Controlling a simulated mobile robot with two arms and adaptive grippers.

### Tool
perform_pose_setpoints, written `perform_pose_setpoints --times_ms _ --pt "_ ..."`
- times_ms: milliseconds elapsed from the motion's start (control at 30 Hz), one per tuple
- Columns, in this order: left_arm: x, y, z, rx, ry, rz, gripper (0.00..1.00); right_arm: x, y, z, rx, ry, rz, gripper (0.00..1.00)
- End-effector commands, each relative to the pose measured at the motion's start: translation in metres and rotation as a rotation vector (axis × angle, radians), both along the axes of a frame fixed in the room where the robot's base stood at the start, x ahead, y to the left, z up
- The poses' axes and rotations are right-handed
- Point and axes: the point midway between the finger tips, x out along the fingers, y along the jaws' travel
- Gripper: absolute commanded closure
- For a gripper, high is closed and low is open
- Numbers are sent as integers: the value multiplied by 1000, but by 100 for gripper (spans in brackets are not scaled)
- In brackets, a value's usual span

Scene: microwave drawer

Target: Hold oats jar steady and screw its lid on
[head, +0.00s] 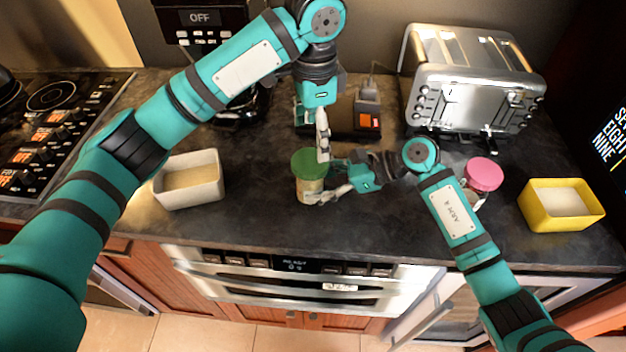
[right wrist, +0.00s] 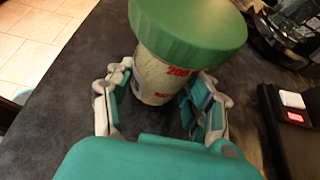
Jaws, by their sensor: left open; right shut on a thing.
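The oats jar (head: 310,192) stands upright on the dark counter, a pale jar with print on it. Its green lid (head: 309,164) sits on top of the jar; I cannot tell how tight it is. My right gripper (head: 331,181) is shut around the jar body from the right. In the right wrist view the jar (right wrist: 160,72) is between the two fingers, with the wide green lid (right wrist: 190,28) above them. My left gripper (head: 322,150) is open and points down, just above the lid's right side. I cannot tell whether it touches the lid.
A white bin (head: 189,181) stands at the left and a yellow bin (head: 561,206) at the right. A pink-lidded jar (head: 484,174) is behind my right forearm. The front counter is clear.

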Motion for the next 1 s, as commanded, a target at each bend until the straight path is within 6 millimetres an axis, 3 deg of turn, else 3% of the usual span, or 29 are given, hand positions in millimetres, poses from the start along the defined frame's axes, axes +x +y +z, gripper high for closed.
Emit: perform_pose_setpoints --times_ms 33,200,567,1000 --pt "0 0 0 0 0 0 19 0 -1 -1 -2 0 -1 43" --pt "0 0 0 0 0 0 19 0 0 -1 -1 1 0 21" --pt "0 0 0 0 0 0 19 0 -4 2 -1 0 -1 20" --pt "0 0 0 0 0 0 19 1 -78 41 -4 -2 -4 20"
